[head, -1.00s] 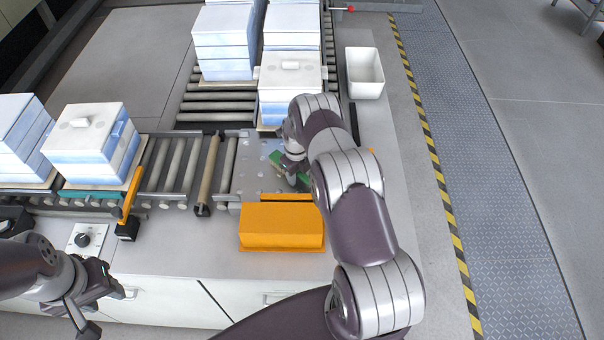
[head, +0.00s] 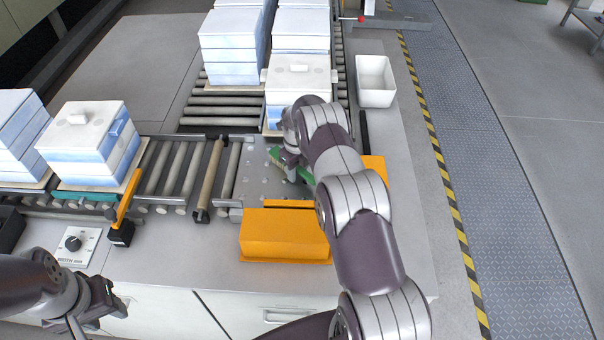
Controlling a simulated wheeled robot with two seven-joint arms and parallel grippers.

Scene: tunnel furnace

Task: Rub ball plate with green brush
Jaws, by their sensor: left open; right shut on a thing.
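The ball plate (head: 258,178) is a grey metal plate with several small balls, at the corner where the roller tracks meet. My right gripper (head: 290,163) is over its right part and shut on the green brush (head: 303,174). The brush shows only partly, low at the plate's surface; whether its bristles touch cannot be told. My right arm hides the plate's right side. My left gripper (head: 108,306) is open and empty at the lower left, in front of the bench.
An orange block (head: 286,236) lies right in front of the plate. White-blue stacks (head: 297,88) stand behind it, and another stack (head: 92,143) stands on the left rollers. A white bin (head: 375,82) stands at the back right. An orange lever (head: 126,200) stands left of the plate.

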